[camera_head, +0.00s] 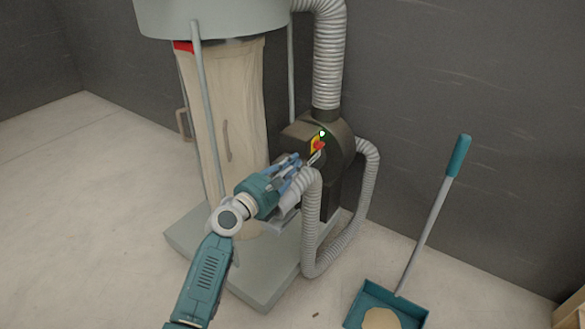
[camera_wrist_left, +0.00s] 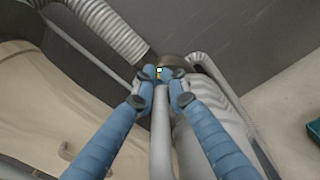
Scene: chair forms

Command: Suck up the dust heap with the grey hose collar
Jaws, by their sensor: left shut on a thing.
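The grey hose collar (camera_head: 286,205) is a pale cylinder at the free end of the ribbed hose, just below my left gripper (camera_head: 296,170). A tan dust heap (camera_head: 381,319) lies in the teal dustpan, low in the head view, apart from the collar and cut by the frame edge.
The dust collector has a tan bag (camera_head: 250,110), a grey base plate (camera_head: 268,289) and a black blower (camera_head: 340,140) with a red switch (camera_head: 318,146) and a green light (camera_head: 322,133). The dustpan (camera_head: 360,300) has an upright handle (camera_head: 435,225). The floor between them is mostly clear.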

